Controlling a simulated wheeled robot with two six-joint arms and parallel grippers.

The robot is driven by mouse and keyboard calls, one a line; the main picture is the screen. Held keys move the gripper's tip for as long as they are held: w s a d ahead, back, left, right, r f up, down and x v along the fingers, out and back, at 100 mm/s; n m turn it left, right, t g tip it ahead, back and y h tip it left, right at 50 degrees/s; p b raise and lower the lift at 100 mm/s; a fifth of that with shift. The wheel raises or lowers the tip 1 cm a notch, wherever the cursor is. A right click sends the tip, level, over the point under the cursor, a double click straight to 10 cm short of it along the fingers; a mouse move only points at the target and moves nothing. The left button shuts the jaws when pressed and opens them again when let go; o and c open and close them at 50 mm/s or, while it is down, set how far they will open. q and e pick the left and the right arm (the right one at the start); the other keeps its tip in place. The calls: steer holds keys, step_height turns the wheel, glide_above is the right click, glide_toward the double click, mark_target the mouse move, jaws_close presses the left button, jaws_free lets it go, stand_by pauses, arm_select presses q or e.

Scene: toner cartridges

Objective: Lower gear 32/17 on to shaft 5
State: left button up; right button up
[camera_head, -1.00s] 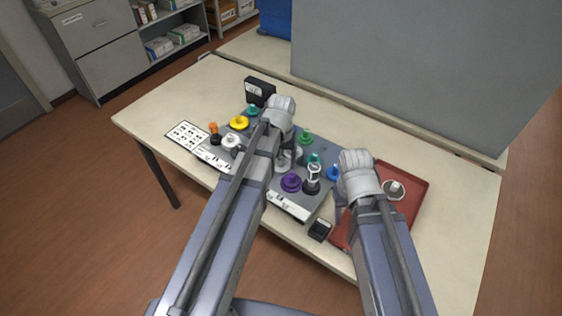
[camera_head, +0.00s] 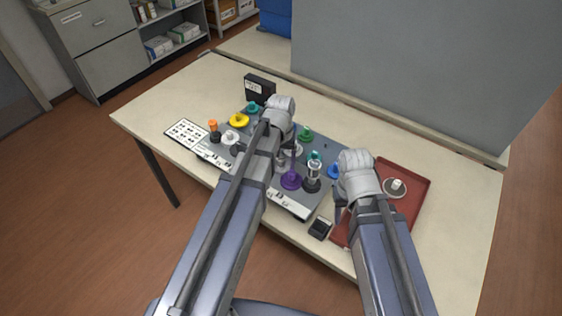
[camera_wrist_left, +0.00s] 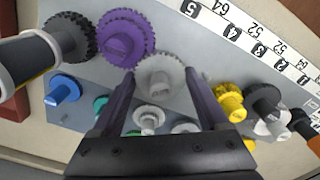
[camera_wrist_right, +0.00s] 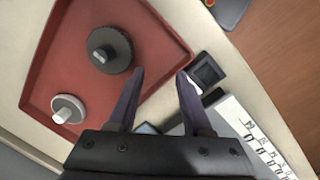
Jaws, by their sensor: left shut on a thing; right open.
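In the left wrist view, a light grey toothed gear (camera_wrist_left: 160,76) sits between the fingertips of my left gripper (camera_wrist_left: 158,78), which is shut on it. The plate's label strip (camera_wrist_left: 245,35) passes close beyond it, with the 5 mark just above right. A purple gear (camera_wrist_left: 125,38) stands directly to its left. Shaft 5 cannot be made out; the gear may cover it. In the head view my left gripper (camera_head: 286,152) is over the middle of the grey plate, partly hidden by my arm.
The red tray (camera_wrist_right: 170,30) holds a dark gear (camera_wrist_right: 110,50) and a pale gear (camera_wrist_right: 68,108). A small black device (camera_wrist_right: 205,70) lies beside it. A black and silver cylinder (camera_head: 313,176), yellow gear (camera_head: 239,121) and green gear (camera_head: 305,133) crowd the plate.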

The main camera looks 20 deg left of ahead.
mark_target(281, 159)
arm_select(q)
steer(key=shift+f, duration=0.3)
arm_select(e)
steer(key=shift+f, duration=0.3)
arm_select(q)
steer(key=o, duration=1.2)
steer(key=shift+o, duration=0.2)
arm_select(e)
steer(key=shift+r, duration=0.1)
arm_select(q)
step_height(281, 159, up, 8)
steer(key=p, duration=0.7)
steer(key=shift+f, duration=0.1)
arm_select(e)
step_height(281, 159, up, 8)
steer(key=shift+f, duration=0.2)
